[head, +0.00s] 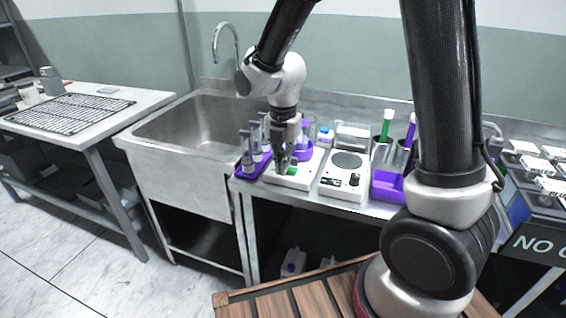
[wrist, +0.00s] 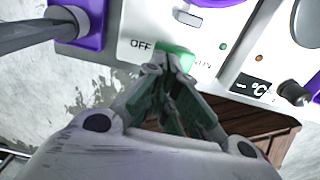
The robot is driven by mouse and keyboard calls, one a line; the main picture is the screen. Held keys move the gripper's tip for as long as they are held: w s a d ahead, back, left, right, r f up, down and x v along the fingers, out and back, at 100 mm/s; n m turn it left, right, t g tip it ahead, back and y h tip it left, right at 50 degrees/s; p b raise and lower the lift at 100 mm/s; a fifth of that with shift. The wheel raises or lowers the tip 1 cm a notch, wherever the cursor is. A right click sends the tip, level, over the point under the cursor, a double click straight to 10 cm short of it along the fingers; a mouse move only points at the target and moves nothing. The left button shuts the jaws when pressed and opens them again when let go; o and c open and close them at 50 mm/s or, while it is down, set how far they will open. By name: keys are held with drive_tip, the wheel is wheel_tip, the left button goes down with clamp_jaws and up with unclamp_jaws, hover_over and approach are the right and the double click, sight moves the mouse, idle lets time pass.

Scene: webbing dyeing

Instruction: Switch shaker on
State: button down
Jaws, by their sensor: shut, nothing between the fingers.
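The shaker (head: 296,174) is a white, low device with a purple top part, standing on the metal counter right of the sink. Its front panel (wrist: 140,24) fills the top of the wrist view, with the lettering "OFF" left of a green switch (wrist: 176,52). The green switch also shows in the head view (head: 292,171). My gripper (wrist: 163,68) is shut and empty. It points at the panel, with its fingertips at the lower edge of the green switch and partly covering it. I cannot tell whether the tips touch it or which way it is set.
A white hotplate (head: 343,187) with a dark knob stands close on the right. A purple rack (head: 246,171) with bottles is close on the left. A purple holder (head: 386,186) stands farther right. The sink (head: 190,135) is at left.

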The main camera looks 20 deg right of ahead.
drive_tip(key=shift+w+a+f+g+h, duration=0.1)
drive_tip(key=shift+a+f+g+h, duration=0.05)
drive_tip(key=shift+f+g+h, duration=0.15)
drive_tip(key=shift+s+d+r, duration=0.25)
drive_tip(key=shift+s+d, duration=0.25)
drive_tip(key=shift+d, duration=0.15)
wheel_tip(320, 180, up, 12)
drive_tip(key=shift+w+a, duration=0.25)
drive_tip(key=shift+a, duration=0.05)
idle(0.4)
